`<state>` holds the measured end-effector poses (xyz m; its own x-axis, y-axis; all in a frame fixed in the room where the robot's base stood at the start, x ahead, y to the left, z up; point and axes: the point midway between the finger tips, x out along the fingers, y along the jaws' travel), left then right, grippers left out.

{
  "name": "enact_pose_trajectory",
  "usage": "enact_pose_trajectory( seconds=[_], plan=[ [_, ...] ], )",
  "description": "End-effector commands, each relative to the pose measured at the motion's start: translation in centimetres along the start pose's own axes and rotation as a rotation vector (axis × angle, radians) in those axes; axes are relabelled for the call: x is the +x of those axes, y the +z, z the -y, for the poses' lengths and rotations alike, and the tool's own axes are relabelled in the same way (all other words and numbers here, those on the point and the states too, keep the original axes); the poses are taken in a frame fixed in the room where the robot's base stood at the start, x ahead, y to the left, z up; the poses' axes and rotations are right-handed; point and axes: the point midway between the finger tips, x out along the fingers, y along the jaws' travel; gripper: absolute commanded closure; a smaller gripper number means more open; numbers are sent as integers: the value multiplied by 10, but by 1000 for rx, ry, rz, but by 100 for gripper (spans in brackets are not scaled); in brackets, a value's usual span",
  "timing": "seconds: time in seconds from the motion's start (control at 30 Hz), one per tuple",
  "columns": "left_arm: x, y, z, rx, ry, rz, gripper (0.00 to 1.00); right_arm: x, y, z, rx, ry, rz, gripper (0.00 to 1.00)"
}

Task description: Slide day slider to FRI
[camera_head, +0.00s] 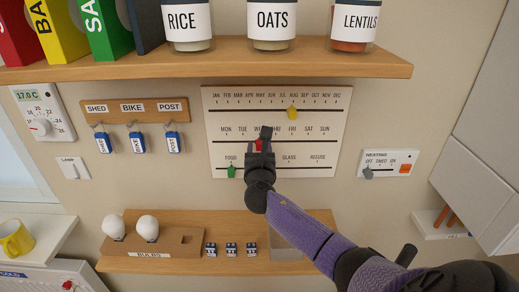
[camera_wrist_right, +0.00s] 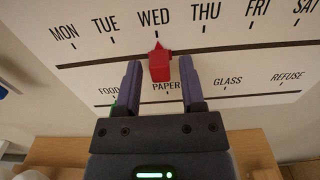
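The white slider board (camera_head: 218,100) hangs on the wall with three rows: months, days and waste types. The red day slider (camera_wrist_right: 160,68) stands on the day rail under WED, its tip pointing up; in the head view it is partly hidden (camera_head: 258,145) by my gripper. The FRI label (camera_wrist_right: 259,25) lies farther right along the rail. My right gripper (camera_wrist_right: 159,66) is open, with one finger on each side of the red slider and a visible gap on both sides. It also shows in the head view (camera_head: 264,140). My left gripper is not in view.
A yellow slider (camera_head: 292,113) sits on the month rail and a green one (camera_head: 231,172) on the waste rail near FOOD. A shelf with jars (camera_head: 220,58) is above; a bulb shelf (camera_head: 190,264) is below. A heating panel (camera_head: 388,163) is to the right.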

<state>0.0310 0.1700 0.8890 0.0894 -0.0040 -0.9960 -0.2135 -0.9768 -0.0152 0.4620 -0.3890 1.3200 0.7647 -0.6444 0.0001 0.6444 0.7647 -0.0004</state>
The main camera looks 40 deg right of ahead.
Motion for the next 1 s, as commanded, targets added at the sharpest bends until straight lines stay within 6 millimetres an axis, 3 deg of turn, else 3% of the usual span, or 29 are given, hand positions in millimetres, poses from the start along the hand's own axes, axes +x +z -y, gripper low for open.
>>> enact_pose_trajectory(
  seconds=[0.03,0.2,0.23,1.0],
  plan=[
    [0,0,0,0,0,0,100,0,0,0,0,0,0,62],
    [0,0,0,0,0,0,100,0,0,0,0,0,0,98],
    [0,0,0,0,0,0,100,0,0,0,0,0,0,100],
    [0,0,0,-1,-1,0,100,0,-1,0,0,0,-1,100]
  ],
)
